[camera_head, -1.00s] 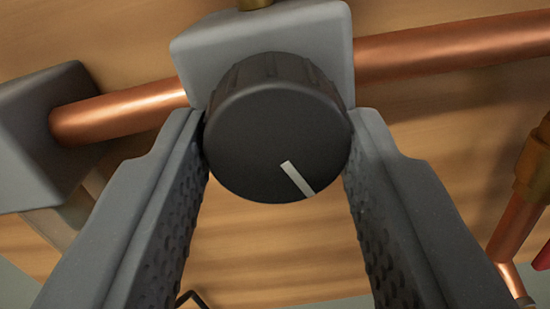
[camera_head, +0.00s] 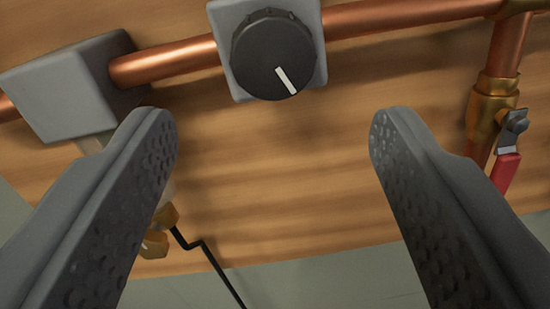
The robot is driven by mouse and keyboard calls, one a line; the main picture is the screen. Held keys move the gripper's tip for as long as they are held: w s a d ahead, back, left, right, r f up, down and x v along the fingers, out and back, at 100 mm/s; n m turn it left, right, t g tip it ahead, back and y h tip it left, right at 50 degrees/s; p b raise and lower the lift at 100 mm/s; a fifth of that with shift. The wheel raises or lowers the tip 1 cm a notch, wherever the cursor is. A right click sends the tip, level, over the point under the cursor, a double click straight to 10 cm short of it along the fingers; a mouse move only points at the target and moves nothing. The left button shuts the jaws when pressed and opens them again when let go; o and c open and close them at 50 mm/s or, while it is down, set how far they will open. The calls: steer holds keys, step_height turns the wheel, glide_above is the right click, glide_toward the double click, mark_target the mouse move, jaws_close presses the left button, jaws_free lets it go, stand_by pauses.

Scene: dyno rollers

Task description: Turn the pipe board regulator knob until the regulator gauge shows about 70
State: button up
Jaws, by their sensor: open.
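The black regulator knob (camera_head: 272,54) sits on a grey regulator block (camera_head: 312,84) at the top middle of the head camera view. Its white pointer line aims down and slightly right. My gripper (camera_head: 272,140) is open and empty, its two textured fingers wide apart. The fingertips are below the knob in the picture and do not touch it. No regulator gauge face shows in this view, so its reading cannot be seen.
Copper pipe (camera_head: 400,15) runs across the wooden board (camera_head: 280,200). A grey box (camera_head: 75,85) is on the pipe at left. A brass valve (camera_head: 492,105) with a red handle (camera_head: 506,172) is at right. Brass fittings (camera_head: 157,240) and a bent black rod (camera_head: 205,255) are at lower left.

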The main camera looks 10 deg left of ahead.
steer(key=s, duration=0.7)
steer(key=shift+s+a+f+b, duration=0.2)
steer(key=shift+f+b, duration=0.1)
steer(key=shift+b, duration=0.1)
stand_by(1.2)
step_height(320, 180, up, 13)
steer(key=n+g+y+b, duration=0.2)
steer(key=y+b, duration=0.1)
steer(key=y, duration=0.1)
steer(key=s+d+r+h+b, duration=0.1)
steer(key=s+d+r, duration=0.3)
steer(key=d, duration=0.3)
steer(key=s+d+r+g+h+b, duration=0.1)
steer(key=s+d+r+h, duration=0.1)
steer(key=s+d+r, duration=0.2)
steer(key=d+r, duration=0.3)
steer(key=shift+s+n, duration=0.15)
steer(key=shift+n, duration=0.25)
